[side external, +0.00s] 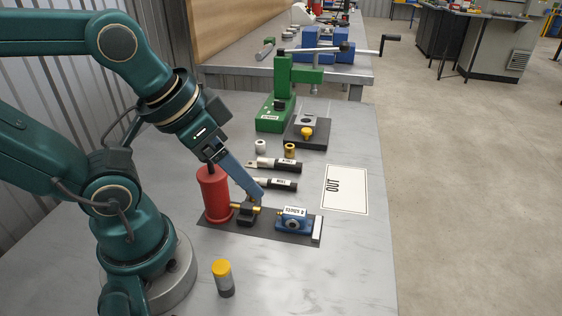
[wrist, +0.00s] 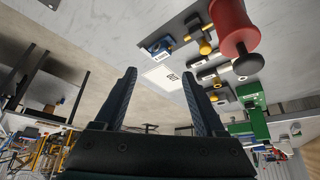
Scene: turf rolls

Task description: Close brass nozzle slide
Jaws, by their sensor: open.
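The brass nozzle slide (side external: 257,209) appears to be the brass piece on a small black block (side external: 246,216), right of the red cylinder (side external: 214,192) on a dark base plate. The wrist view shows brass pieces (wrist: 205,47) beside the red cylinder (wrist: 234,22), right of my fingers. My gripper (side external: 257,199) points down at the black block in the side view, its fingertips overlapping the brass. I cannot tell if they touch. In the wrist view my gripper (wrist: 157,72) has its fingers wide apart with nothing held between them. The slide's exact position is partly hidden.
A blue fixture (side external: 293,219) sits on the same plate, right of the black block. Two black-and-silver tubes (side external: 275,184) lie behind. A white OUT card (side external: 345,190) lies right. A green press (side external: 280,95) stands at the back. A yellow-capped cylinder (side external: 222,277) stands in front.

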